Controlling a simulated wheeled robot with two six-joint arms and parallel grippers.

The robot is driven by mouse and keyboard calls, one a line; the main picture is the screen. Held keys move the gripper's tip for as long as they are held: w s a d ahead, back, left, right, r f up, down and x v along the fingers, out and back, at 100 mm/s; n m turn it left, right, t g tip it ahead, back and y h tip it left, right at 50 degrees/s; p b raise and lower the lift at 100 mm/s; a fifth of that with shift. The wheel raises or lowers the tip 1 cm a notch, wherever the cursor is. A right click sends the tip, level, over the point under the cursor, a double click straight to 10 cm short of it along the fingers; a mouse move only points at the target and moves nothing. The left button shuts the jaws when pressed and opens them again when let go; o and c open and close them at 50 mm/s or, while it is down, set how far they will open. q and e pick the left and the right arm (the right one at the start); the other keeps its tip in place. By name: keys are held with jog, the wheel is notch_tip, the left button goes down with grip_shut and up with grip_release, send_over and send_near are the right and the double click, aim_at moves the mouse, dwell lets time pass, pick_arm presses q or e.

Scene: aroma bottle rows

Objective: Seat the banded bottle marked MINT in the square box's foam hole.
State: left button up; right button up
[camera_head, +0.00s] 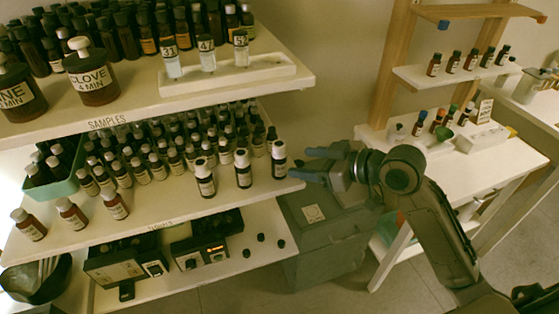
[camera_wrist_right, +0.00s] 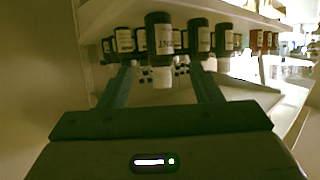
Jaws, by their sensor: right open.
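Three dark bottles with white caps and pale labels stand upright near the right end of the middle shelf: a left one (camera_head: 204,180), a middle one (camera_head: 242,170) and a right one (camera_head: 279,161). Their lettering is too small for me to tell which is marked MINT. My right gripper (camera_head: 304,164) is open and empty, just right of the right bottle, its fingers pointing left at it. In the right wrist view, bottles appear upside down, and a white-capped bottle (camera_wrist_right: 158,38) lines up between the fingertips (camera_wrist_right: 161,72). I cannot make out a square box with a foam hole. My left gripper is out of view.
Rows of small bottles (camera_head: 150,150) crowd the middle shelf (camera_head: 150,218). The upper shelf (camera_head: 240,88) overhangs behind. A grey lidded box (camera_head: 335,240) sits on the floor below my right gripper. A white table (camera_head: 490,170) with small bottles stands at right.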

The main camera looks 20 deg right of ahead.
aim_at(286, 160)
jog(key=shift+p+x, duration=0.6)
jog(key=shift+x, duration=1.8)
jog(key=shift+w+a+p, duration=0.35)
jog(key=shift+p, duration=0.05)
jog(key=p+x, duration=0.1)
jog(key=x, duration=0.2)
jog(key=shift+f+p, duration=0.15)
jog(key=shift+p, duration=0.2)
jog(key=shift+w+a+f, duration=0.3)
jog(key=shift+w, duration=0.15)
jog(key=shift+d, duration=0.1)
jog(key=shift+c, duration=0.2)
jog(key=c, duration=1.1)
